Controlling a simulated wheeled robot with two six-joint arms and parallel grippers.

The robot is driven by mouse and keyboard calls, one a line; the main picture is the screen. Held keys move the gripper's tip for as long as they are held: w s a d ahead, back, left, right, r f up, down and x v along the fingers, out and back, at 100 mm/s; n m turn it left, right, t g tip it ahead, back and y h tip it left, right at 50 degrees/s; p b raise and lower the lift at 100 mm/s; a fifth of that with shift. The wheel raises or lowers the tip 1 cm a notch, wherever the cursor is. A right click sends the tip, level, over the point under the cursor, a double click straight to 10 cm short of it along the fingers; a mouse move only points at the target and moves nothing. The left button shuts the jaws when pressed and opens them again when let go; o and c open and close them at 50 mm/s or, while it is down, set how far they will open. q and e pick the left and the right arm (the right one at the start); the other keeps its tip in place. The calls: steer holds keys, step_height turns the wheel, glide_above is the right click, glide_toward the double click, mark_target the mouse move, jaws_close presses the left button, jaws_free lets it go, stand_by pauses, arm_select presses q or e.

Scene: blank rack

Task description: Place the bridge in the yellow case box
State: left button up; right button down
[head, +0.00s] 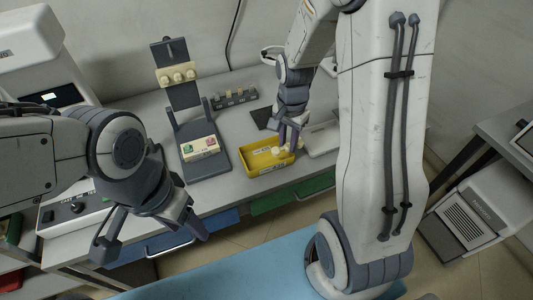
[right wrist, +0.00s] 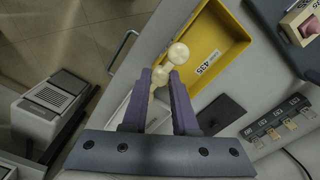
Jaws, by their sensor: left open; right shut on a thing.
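The cream bridge (right wrist: 177,53), made of rounded tooth-like lobes, is between the fingertips of my right gripper (right wrist: 162,76) in the right wrist view. My right gripper is shut on it. In the head view my right gripper (head: 288,139) is above the back right of the box. The bridge's gap to the box is hard to judge. My left gripper (head: 150,230) is open and empty, in front of the table.
A dark stand (head: 207,165) holding a labelled block (head: 198,148) is left of the box. A grey rack of small samples (head: 234,98) and a dark flat pad (head: 262,118) lie behind.

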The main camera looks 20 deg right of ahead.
glide_above(266, 159)
step_height(266, 159, down, 4)
steer(key=shift+p, duration=0.3)
steer(key=shift+f, duration=1.95)
steer(key=shift+f, duration=0.15)
steer(key=c, duration=0.7)
jaws_free()
